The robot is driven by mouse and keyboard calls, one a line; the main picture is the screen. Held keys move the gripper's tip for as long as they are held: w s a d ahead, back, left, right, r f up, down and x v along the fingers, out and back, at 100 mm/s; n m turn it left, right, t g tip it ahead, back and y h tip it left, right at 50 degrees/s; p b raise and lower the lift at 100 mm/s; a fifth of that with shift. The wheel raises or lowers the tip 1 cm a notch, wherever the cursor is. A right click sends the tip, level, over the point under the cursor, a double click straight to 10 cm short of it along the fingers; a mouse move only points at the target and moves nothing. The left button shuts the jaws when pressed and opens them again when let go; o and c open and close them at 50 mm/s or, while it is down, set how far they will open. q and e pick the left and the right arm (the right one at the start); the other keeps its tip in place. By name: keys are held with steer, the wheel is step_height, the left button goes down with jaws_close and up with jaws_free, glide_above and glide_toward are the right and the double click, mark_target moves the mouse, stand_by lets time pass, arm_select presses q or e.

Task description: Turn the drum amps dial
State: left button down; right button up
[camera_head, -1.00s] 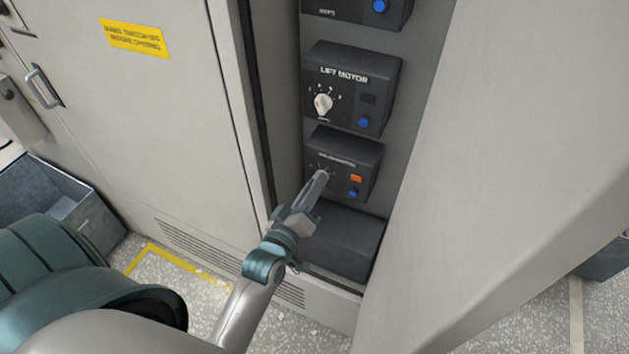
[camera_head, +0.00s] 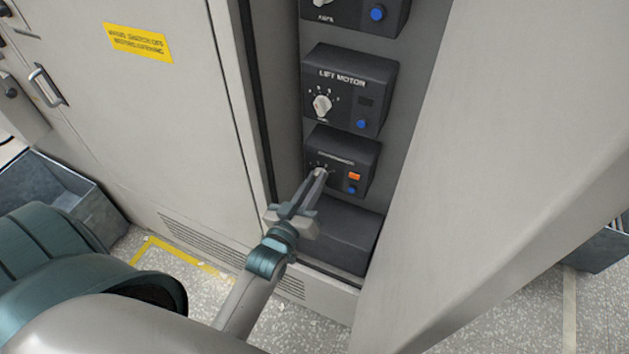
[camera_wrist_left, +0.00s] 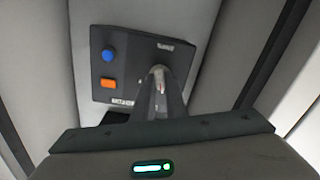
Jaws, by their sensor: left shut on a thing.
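The lowest control box with a dial is a dark box (camera_head: 344,148) with an orange light and a blue button. Its label is too small to read in the head view. My left gripper (camera_head: 319,173) reaches its dial from the lower left and is shut on it. In the left wrist view the gripper (camera_wrist_left: 157,95) has its fingertips around the pale dial (camera_wrist_left: 158,82) on the dark box (camera_wrist_left: 130,65). Most of the dial is hidden by the fingers. My right gripper is not in view.
The lift motor box (camera_head: 352,85) with a white dial (camera_head: 322,105) sits just above. Another box (camera_head: 368,14) is above that, and a plain dark box (camera_head: 345,240) is below. A cabinet door (camera_head: 150,120) stands left and a pale panel (camera_head: 500,150) right.

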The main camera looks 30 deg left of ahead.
arm_select(q)
steer(key=c, duration=1.8)
jaws_free()
steer(key=shift+s, duration=0.15)
